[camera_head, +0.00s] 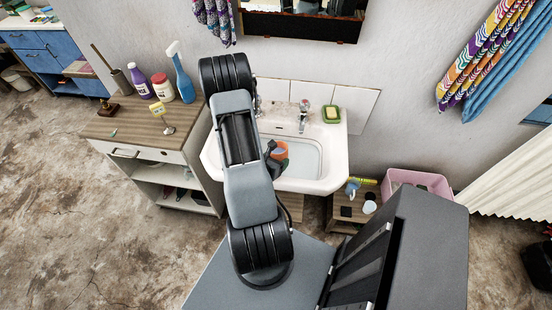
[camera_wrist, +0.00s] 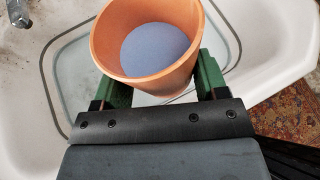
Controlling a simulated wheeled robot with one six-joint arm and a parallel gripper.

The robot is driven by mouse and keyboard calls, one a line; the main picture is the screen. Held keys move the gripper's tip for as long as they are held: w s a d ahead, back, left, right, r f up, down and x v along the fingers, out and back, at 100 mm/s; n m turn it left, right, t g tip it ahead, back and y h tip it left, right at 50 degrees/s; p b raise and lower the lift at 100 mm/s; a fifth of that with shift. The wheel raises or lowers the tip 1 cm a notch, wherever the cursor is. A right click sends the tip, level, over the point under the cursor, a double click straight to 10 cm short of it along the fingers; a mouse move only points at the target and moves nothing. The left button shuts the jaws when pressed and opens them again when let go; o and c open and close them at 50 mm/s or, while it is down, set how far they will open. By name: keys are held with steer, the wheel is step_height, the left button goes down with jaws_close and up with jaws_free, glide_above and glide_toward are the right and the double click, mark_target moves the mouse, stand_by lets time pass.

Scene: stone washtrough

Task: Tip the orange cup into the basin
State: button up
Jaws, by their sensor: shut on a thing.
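The orange cup (camera_wrist: 112,48) is between the green fingers of my gripper (camera_wrist: 158,92) in the wrist view. The gripper is shut on it. The cup looks roughly upright with its open top toward the wrist camera, and a blue-grey filling or surface shows inside. The white basin (camera_wrist: 35,115) lies beneath the cup. In the head view the basin (camera_head: 331,168) is on the wall, and the orange cup (camera_head: 279,150) shows over its left part beside my arm. My arm hides part of the basin and most of the gripper there.
A tap (camera_head: 304,110) stands at the basin's back, with a green soap dish (camera_head: 331,118) to its right. A cabinet (camera_head: 146,140) with bottles stands left. A pink tub (camera_head: 420,181) is at the right. The basin's right side is clear.

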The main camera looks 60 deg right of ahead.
stand_by(0.4)
steer(key=shift+r+n+g+y+p, duration=0.25)
steer(key=shift+n+g+y+p, duration=0.05)
steer(key=shift+p, duration=0.45)
steer(key=shift+n+g+p, duration=0.3)
steer(key=shift+p, duration=0.05)
steer(key=shift+s, duration=0.1)
steer(key=shift+r+y+p, duration=0.15)
steer(key=shift+y+p, duration=0.15)
steer(key=shift+p, duration=0.25)
steer(key=shift+n+g+p, duration=0.4)
steer(key=shift+n, duration=0.1)
steer(key=shift+y, duration=0.3)
